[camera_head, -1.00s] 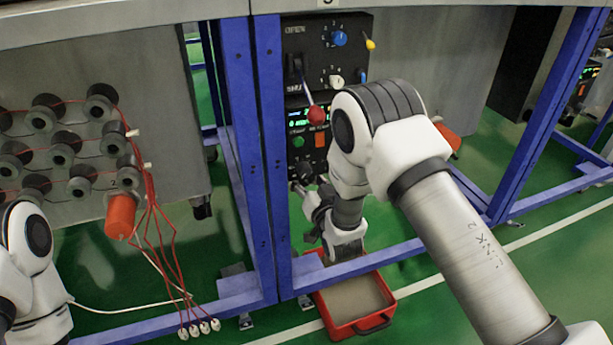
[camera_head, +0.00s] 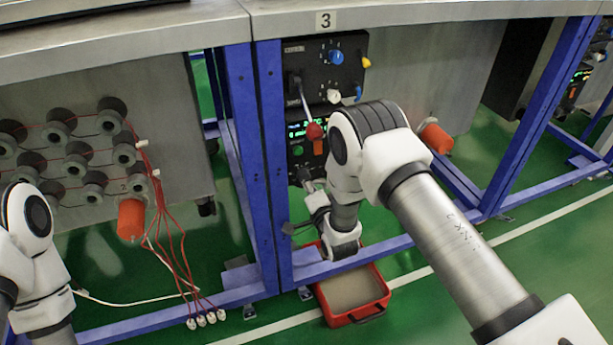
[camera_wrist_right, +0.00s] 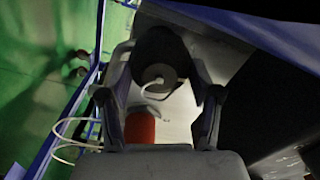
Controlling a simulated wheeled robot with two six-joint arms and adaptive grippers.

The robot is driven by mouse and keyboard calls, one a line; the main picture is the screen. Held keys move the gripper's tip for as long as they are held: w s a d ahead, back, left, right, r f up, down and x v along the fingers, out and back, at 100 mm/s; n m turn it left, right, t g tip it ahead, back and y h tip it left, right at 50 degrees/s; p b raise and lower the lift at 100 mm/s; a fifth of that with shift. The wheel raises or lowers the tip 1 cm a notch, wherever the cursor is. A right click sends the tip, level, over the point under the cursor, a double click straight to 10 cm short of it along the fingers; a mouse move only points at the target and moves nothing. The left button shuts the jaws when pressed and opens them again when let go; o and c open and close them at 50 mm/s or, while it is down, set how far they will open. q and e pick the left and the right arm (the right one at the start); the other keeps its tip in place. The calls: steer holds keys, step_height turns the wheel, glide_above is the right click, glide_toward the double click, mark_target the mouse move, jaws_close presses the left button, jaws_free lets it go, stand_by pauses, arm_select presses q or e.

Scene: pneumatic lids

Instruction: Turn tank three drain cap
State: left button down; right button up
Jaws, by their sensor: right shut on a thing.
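An orange drain cap (camera_head: 436,138) shows on the grey tank under the label 3 (camera_head: 325,20), just right of my right arm. My right gripper (camera_head: 302,205) is low beside the blue frame post, partly hidden by my arm. In the right wrist view, the fingers of my right gripper (camera_wrist_right: 160,78) are on both sides of a dark round cap (camera_wrist_right: 153,50) with a grey centre and a white hose. They are shut on it, though the contact is dark. An orange cylinder (camera_wrist_right: 140,127) shows below it. My left gripper is outside the view.
A black control panel (camera_head: 350,52) with knobs and a red ball lever (camera_head: 314,131) is above my right gripper. A red tray (camera_head: 382,302) stands on the floor below. Another orange cap (camera_head: 131,219) and red wires (camera_head: 170,225) are on the left tank. Blue posts (camera_head: 268,160) stand close by.

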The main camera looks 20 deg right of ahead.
steer(key=shift+m+p, duration=0.35)
steer(key=shift+m, duration=0.45)
steer(key=o, duration=1.1)
steer(key=shift+o, duration=0.2)
steer(key=s, duration=1.2)
steer(key=shift+d, duration=0.25)
steer(key=shift+d, duration=0.1)
